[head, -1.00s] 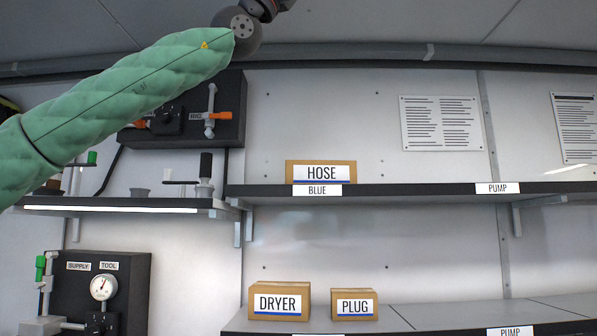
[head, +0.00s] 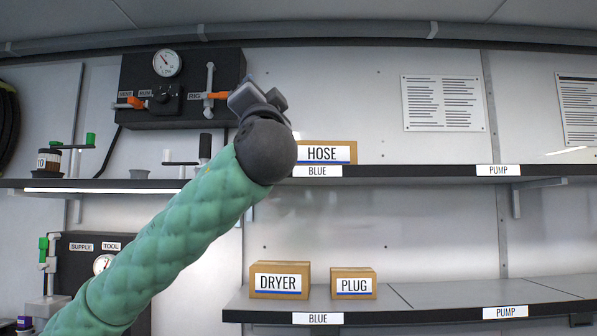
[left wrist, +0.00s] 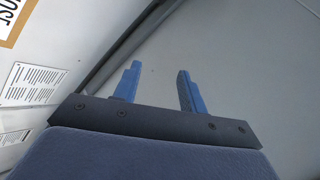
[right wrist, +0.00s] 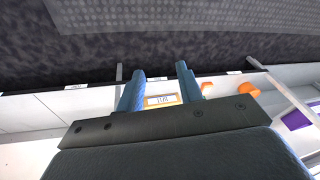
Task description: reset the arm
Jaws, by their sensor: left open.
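My left arm, in a green quilted sleeve, rises from the bottom left of the head view and ends in a dark rounded wrist in front of the upper shelf. Its fingers cannot be made out there. In the left wrist view my left gripper (left wrist: 158,90) is open and empty, its two blue fingers apart against a grey ceiling or wall. In the right wrist view my right gripper (right wrist: 161,88) has its blue fingers apart, with nothing held. A small labelled item (right wrist: 162,100) shows beyond them. My right arm is outside the head view.
The upper shelf (head: 420,173) holds a HOSE box (head: 330,153), partly covered by my wrist. The lower shelf (head: 440,296) holds a DRYER box (head: 279,280) and a PLUG box (head: 353,284). A black gauge panel (head: 180,85) hangs upper left. The right shelf space is clear.

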